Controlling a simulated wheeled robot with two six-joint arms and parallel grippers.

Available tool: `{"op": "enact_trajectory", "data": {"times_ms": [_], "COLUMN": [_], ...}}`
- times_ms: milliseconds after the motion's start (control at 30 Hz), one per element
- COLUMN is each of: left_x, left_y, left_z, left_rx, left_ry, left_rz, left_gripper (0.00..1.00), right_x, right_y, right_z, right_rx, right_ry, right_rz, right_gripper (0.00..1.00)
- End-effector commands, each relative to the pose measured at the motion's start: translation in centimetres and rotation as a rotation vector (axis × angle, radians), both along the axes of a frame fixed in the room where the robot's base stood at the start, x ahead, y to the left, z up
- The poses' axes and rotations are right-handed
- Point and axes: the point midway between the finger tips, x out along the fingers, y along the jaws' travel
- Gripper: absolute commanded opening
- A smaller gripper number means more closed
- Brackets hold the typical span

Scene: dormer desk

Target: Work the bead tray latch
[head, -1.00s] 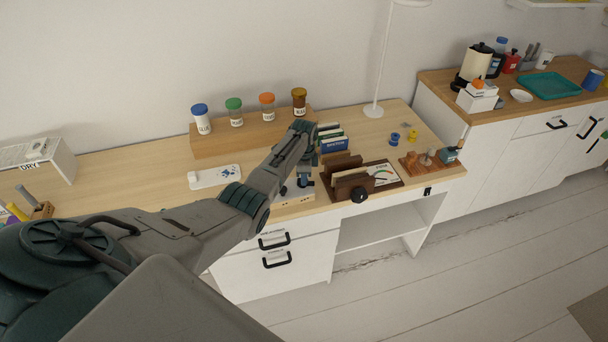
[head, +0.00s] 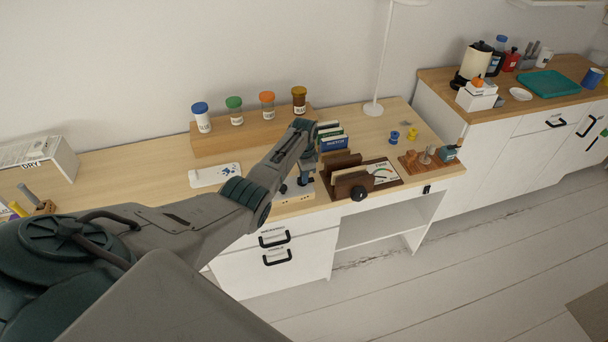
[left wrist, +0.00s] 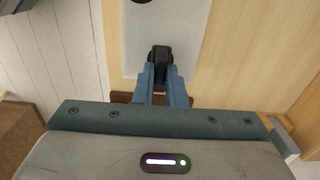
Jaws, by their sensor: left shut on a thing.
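A pale panel (head: 291,198) lies near the desk's front edge, and it fills the top middle of the left wrist view (left wrist: 140,38). A black latch lever (left wrist: 160,54) stands on it. My left gripper (left wrist: 160,74) is shut on this lever, with one blue-grey finger on each side. In the head view my left gripper (head: 304,179) points down over the panel, and the arm and fingers hide the lever. I cannot read the lever's position. A separate dark knob shows at the top of the wrist view. My right gripper is not in view.
Brown wooden holders (head: 350,183) with a black round knob (head: 359,193) stand just right of the gripper. Books (head: 333,140) stand behind it. Several capped jars (head: 267,104) stand on a wooden riser (head: 220,142). A white tray (head: 214,175) lies to the left.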

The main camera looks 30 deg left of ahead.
Motion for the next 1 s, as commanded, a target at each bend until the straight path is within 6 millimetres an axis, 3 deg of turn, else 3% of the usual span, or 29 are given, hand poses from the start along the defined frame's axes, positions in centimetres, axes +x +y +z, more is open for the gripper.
{"op": "enact_trajectory", "data": {"times_ms": [67,100,200,633,1000], "left_x": [0.0,0.0,0.0,0.1,0.1], "left_y": [0.1,0.1,0.1,0.0,0.1], "left_z": [0.1,0.1,0.1,0.9,7.1], "left_rx": [0.002,0.002,0.002,0.0,0.002], "left_ry": [-0.001,-0.001,-0.001,-0.003,-0.005], "left_rz": [0.001,0.001,0.001,0.0,0.0], "left_gripper": [0.0,0.13,0.32,0.33,0.33], "right_x": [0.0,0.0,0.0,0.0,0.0], "right_y": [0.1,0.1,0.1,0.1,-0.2], "right_z": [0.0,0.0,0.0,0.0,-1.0], "right_rx": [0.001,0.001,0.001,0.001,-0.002], "right_ry": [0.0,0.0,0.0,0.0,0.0], "right_rz": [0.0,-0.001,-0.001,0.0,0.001], "right_gripper": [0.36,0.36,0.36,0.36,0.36]}}
